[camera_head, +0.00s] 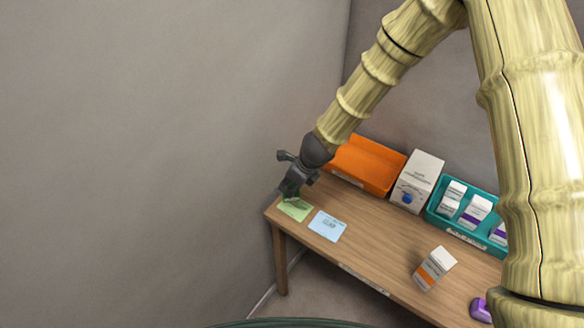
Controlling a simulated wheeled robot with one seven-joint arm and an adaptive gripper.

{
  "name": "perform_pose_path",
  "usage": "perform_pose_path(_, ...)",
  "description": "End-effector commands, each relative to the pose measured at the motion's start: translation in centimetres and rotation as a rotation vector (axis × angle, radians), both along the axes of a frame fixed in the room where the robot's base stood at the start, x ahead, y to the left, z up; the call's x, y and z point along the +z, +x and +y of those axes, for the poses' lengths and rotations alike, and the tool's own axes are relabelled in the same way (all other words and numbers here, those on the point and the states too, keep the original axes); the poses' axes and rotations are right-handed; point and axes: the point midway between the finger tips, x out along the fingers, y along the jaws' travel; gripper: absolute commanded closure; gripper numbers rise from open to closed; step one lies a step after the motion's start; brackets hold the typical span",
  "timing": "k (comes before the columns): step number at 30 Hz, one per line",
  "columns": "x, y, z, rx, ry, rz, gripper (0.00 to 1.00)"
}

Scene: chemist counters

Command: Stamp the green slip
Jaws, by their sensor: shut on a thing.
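The green slip (291,211) lies flat near the left end of the wooden counter. My gripper (290,192) is right above it, pointing down, and covers part of its upper side. The gripper is shut on a small dark thing, probably the stamp, which is mostly hidden by the fingers. I cannot tell whether it touches the slip.
A light blue slip (328,226) lies just right of the green one on the counter (375,249). Behind are an orange tray (364,164), a white box (416,180) and a teal bin (464,232) with cartons. An orange-white carton (434,268) and a purple object (481,310) are nearer the front.

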Motion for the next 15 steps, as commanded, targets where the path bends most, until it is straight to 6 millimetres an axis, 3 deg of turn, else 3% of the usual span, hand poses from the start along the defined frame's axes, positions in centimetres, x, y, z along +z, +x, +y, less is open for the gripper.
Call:
perform_pose_path(8,-0.6,0.0,-0.5,-0.035,0.0,0.0,0.87)
perform_pose_path(15,-2.5,0.0,-0.5,-0.032,0.0,0.0,0.87)
